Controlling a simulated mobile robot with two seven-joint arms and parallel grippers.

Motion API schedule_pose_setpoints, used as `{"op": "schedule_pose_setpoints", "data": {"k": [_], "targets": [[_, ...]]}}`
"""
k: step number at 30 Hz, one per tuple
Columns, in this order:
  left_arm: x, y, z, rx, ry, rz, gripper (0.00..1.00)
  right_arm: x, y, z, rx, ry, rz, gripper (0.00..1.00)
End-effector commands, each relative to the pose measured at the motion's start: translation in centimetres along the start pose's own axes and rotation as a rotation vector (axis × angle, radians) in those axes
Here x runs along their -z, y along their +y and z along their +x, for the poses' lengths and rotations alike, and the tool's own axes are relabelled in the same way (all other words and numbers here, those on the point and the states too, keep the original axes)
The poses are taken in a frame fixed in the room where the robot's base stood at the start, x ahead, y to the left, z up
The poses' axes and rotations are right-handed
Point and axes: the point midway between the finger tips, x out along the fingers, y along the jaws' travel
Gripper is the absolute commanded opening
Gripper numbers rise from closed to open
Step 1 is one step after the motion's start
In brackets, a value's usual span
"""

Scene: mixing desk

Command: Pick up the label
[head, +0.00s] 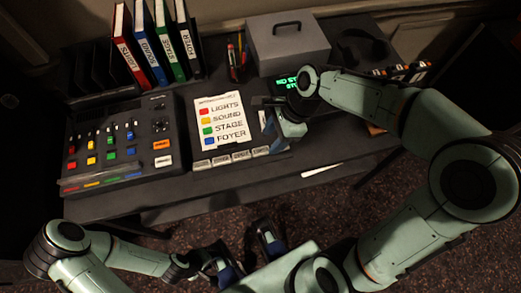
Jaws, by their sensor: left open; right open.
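A narrow white strip (322,170), which looks like a loose label, lies at the front edge of the dark desk, right of centre. I cannot read any writing on it. My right gripper (269,123) is open over the desk, beside the right edge of the white sheet and up and left of the strip. My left gripper (243,251) is open and low in front of the desk, over the carpet, down and left of the strip. I see nothing held in either gripper.
A mixing console (124,145) with coloured faders stands at left. A white sheet (219,121) lists LIGHTS, SOUND, STAGE, FOYER. Several small grey tags (239,156) lie below it. Binders (160,43), a grey box (287,43) and a green display (285,84) stand behind.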

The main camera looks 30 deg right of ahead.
Motion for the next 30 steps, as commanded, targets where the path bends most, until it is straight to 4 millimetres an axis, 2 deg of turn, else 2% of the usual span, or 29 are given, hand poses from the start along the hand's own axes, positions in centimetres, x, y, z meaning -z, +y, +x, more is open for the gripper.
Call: {"op": "schedule_pose_setpoints", "data": {"k": [12,21,26,30], "targets": [[1.0,-0.2,1.4,-0.004,0.026,0.002,0.43,-0.2,-0.1,5.1,-0.001,0.000,0.000,0.52],[1.1,-0.2,1.4,-0.004,0.029,0.002,0.43,-0.2,-0.2,5.3,0.001,0.000,0.000,0.52],[1.1,-0.2,1.4,-0.004,0.029,0.002,0.43,-0.2,-0.2,5.3,0.001,0.000,0.000,0.00],[1.1,-0.2,1.4,-0.004,0.029,0.002,0.43,-0.2,-0.2,5.3,0.001,0.000,0.000,0.00]]}}
